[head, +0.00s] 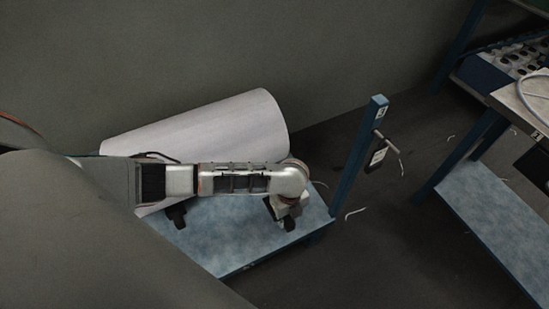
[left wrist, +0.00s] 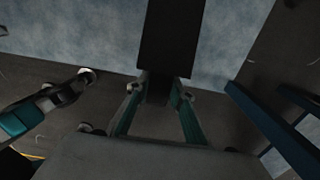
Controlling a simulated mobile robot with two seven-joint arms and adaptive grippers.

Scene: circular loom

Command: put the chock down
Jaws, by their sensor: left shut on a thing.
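My left gripper (head: 285,211) is shut on a black chock (head: 289,224), over the right end of the blue low platform (head: 225,250). In the left wrist view the two fingers (left wrist: 160,92) close on the dark chock (left wrist: 170,40), which reaches out over the mottled blue-grey surface. I cannot tell whether the chock touches the platform. A second black piece (head: 177,216) shows on the platform by the big white roll (head: 205,128); my arm partly hides the roll.
A blue post (head: 358,155) stands at the platform's right corner, close to my left gripper. A blue bench (head: 490,205) stands at the right.

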